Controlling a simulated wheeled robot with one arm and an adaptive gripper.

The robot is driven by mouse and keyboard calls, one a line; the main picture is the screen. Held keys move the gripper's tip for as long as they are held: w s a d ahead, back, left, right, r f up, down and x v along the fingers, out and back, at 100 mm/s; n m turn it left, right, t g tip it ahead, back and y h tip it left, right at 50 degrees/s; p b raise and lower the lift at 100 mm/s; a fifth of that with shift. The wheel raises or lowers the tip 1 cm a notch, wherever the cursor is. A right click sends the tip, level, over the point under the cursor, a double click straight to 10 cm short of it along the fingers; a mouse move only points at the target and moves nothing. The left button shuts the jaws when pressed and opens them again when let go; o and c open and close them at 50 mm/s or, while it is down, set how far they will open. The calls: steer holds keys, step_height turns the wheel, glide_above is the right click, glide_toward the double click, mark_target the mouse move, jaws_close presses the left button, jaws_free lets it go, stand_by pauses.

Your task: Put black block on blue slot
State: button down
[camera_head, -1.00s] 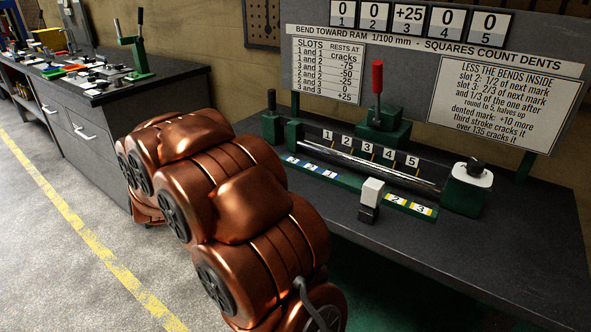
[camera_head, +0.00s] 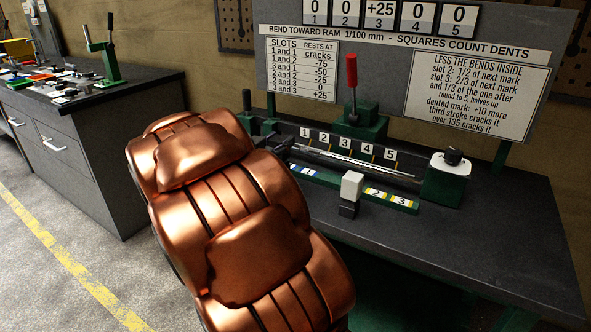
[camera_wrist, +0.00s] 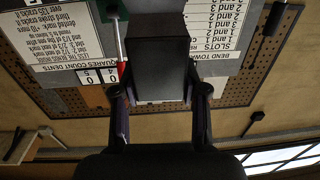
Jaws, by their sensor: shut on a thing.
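In the wrist view my gripper (camera_wrist: 160,97) is shut on a black block (camera_wrist: 160,68), with a finger on each side of it. Behind the block the upside-down sign board and pegboard show, and no surface shows directly under it. In the head view my copper arm hides the gripper and the held block. A second block, white on top and black below (camera_head: 350,190), stands at the rail, left of yellow slots 2 and 3 (camera_head: 387,196).
A metal bar (camera_head: 355,162) lies behind the rail under marks 1 to 5. A red-handled press (camera_head: 352,85) stands behind it, and a green post with a white top (camera_head: 449,172) at its right end. The bench's right front (camera_head: 480,240) is clear.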

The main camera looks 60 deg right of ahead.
steer(key=shift+s+d+m+g, duration=0.15)
steer(key=shift+s+d+g, duration=0.05)
steer(key=shift+s, duration=0.25)
steer(key=shift+s+d+m+g, duration=0.15)
steer(key=shift+s+g, duration=0.05)
steer(key=shift+s, duration=0.25)
steer(key=shift+d+f, duration=0.1)
steer(key=shift+d, duration=0.3)
steer(key=shift+w+d+f+b, duration=0.2)
steer(key=shift+w+d+f, duration=0.8)
steer(key=shift+d, duration=1.25)
steer(key=shift+w+d+f+b, duration=0.2)
steer(key=shift+w+d+f, duration=0.45)
steer(key=shift+w+d, duration=1.1)
steer(key=shift+w+d+f+b, duration=0.2)
steer(key=shift+w+d+f, duration=0.55)
steer(key=shift+d, duration=1.95)
steer(key=shift+s+f, duration=0.1)
steer(key=shift+f, duration=0.25)
